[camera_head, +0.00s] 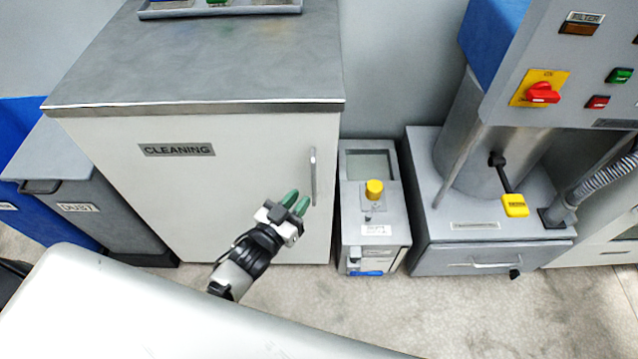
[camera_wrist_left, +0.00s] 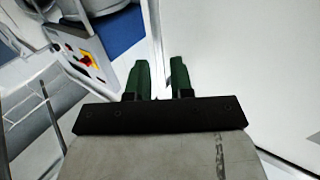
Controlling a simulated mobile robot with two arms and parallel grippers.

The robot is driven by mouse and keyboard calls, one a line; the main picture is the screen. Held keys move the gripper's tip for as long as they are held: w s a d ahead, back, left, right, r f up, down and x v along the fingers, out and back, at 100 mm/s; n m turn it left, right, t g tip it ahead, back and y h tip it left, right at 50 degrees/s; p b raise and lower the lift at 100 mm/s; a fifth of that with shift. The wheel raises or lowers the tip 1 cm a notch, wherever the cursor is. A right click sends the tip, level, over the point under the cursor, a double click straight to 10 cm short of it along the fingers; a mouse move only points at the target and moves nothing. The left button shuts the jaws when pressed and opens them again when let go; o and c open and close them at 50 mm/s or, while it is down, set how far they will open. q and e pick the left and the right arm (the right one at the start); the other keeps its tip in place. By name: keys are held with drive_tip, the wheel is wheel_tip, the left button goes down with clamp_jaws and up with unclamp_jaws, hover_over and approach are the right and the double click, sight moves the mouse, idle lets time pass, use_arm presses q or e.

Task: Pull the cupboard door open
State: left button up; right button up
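The white cupboard door (camera_head: 215,205), under a "CLEANING" label (camera_head: 177,150), looks shut. Its upright silver bar handle (camera_head: 313,175) is near the right edge of the door. My left gripper (camera_head: 296,203) is in front of the door, just left of the handle's lower end in the head view. Its two green fingers stand a little apart, with a gap between them in the left wrist view (camera_wrist_left: 160,78). The door's white face (camera_wrist_left: 235,70) fills the right of that view. I cannot tell whether the fingers touch the handle. My right gripper is not in view.
A grey box with a yellow knob (camera_head: 374,189) stands close to the cupboard's right side. A grey machine (camera_head: 495,255) is further right. A grey "DUST" bin (camera_head: 85,210) stands left of the cupboard. A tray (camera_head: 220,10) lies on the cupboard top. Floor shows in front.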

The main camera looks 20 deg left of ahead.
use_arm(q)
hover_over(314, 203)
drive_tip(key=shift+w, duration=0.35)
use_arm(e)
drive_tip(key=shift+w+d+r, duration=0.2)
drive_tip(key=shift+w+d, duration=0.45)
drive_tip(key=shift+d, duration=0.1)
use_arm(q)
drive_tip(key=shift+c, duration=0.3)
clamp_jaws()
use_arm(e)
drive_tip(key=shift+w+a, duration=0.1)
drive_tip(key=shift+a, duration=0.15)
